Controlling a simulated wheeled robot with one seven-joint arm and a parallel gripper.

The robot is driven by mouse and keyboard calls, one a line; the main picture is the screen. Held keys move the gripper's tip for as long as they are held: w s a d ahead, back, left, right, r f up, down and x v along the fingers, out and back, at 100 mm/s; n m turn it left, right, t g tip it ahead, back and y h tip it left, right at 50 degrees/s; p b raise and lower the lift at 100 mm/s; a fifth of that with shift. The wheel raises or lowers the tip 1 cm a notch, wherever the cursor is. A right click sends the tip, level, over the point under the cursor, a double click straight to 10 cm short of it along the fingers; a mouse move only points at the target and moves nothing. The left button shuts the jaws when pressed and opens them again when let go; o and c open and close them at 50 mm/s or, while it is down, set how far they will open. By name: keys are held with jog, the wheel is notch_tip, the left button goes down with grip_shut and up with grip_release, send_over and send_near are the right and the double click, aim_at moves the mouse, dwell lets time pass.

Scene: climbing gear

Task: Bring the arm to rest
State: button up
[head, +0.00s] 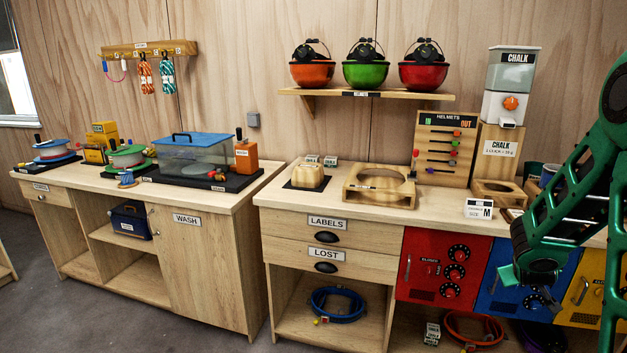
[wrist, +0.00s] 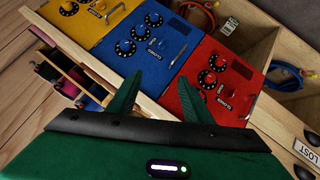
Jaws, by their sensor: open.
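My green arm (head: 580,190) reaches in from the right in the head view, bent downward in front of the counter. My gripper (head: 541,298) hangs low before the blue door (head: 510,278); its fingers are hard to make out there. In the wrist view my gripper (wrist: 162,98) shows two green fingers spread apart with nothing between them. They point toward the red door (wrist: 215,83) and the blue door (wrist: 145,47).
The counter (head: 430,205) carries a wooden ring stand (head: 380,186), a chalk dispenser (head: 509,85) and a helmet board (head: 445,148). A yellow door (head: 590,290) lies behind my arm. Coiled ropes (head: 338,303) lie on the lower shelf. Floor (head: 190,325) at left is clear.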

jog(key=s+a+r+m+g+y, duration=0.2)
jog(key=s+a, duration=0.3)
jog(key=s, duration=0.7)
jog(key=s+a+r+m+g+y, duration=0.2)
jog(key=s+a, duration=0.4)
jog(key=s, duration=0.6)
jog(key=s+a+r+m+g+y, duration=0.2)
jog(key=s+a+r+g+y, duration=0.1)
jog(key=s, duration=1)
notch_tip(320, 180, up, 2)
jog(key=shift+a+r+g, duration=0.1)
jog(key=shift+a+g, duration=0.5)
jog(key=shift+a, duration=0.55)
